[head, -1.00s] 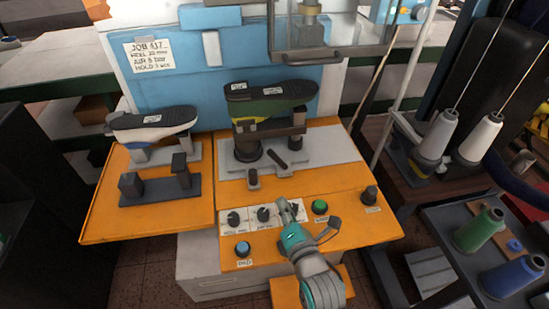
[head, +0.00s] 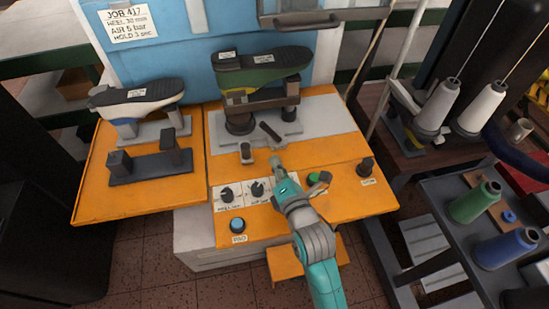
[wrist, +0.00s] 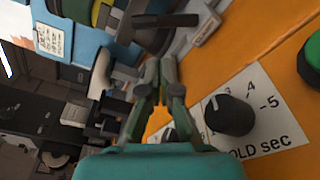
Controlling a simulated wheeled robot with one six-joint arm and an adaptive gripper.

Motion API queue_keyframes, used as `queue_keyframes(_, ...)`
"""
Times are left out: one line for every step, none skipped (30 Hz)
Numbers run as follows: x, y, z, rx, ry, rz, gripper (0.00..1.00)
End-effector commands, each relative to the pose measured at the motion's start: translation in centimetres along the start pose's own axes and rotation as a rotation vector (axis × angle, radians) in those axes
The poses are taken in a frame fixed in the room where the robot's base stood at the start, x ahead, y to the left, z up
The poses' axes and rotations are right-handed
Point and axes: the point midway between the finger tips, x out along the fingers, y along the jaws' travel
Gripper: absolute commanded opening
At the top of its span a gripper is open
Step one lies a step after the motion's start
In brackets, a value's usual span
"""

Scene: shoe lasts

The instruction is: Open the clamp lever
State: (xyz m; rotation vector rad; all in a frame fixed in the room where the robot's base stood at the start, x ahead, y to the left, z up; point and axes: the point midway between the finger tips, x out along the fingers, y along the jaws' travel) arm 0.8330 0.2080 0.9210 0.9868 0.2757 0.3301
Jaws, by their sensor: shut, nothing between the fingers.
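A short dark lever bar (head: 270,132) lies slanted on the grey clamp plate (head: 310,125), beside the round base under the green and black shoe last (head: 262,70). The dark bar also shows near the top of the wrist view (wrist: 206,28). A small upright grey piece (head: 246,153) stands at the plate's front edge; I cannot tell which of the two is the clamp lever. My gripper (head: 276,161) is shut and empty, over the orange panel just in front of the bar and right of the upright piece. In the wrist view my fingertips (wrist: 160,62) point towards the plate.
Below my gripper are dark knobs, one a hold-time dial (wrist: 230,115), and a green button (head: 320,179). A blue button (head: 237,225) is at the front left. A second last (head: 138,97) stands on the left shelf. Thread cones (head: 475,203) are at the right.

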Motion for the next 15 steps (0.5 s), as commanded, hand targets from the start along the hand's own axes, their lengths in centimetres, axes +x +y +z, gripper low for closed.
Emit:
queue_keyframes(0.8,0.1,0.0,0.000,0.000,0.001,0.00)
queue_keyframes(1.4,0.1,0.1,0.000,0.000,0.002,0.00)
queue_keyframes(2.0,0.1,0.0,0.000,0.000,0.001,0.00)
queue_keyframes(2.5,0.1,0.0,0.000,0.000,0.002,0.00)
queue_keyframes(3.1,0.1,0.0,0.000,-0.001,0.002,0.00)
queue_keyframes(3.7,0.1,0.0,-0.001,0.000,0.001,0.00)
queue_keyframes(4.2,0.1,0.0,-0.001,-0.001,0.002,0.00)
queue_keyframes(4.7,0.1,0.0,-0.001,-0.001,0.001,0.00)
queue_keyframes(5.3,0.1,0.0,-0.001,-0.001,0.001,0.00)
queue_keyframes(5.7,0.1,0.0,-0.001,-0.001,0.001,0.00)
queue_keyframes(6.1,0.1,0.0,-0.001,-0.001,0.001,0.00)
queue_keyframes(6.6,0.1,0.0,-0.001,0.000,0.001,0.00)
queue_keyframes(6.9,0.0,0.0,-0.001,0.000,0.000,0.00)
queue_keyframes(7.2,0.1,0.0,-0.001,0.000,0.001,0.00)
queue_keyframes(7.5,0.0,0.0,-0.001,0.000,0.000,0.00)
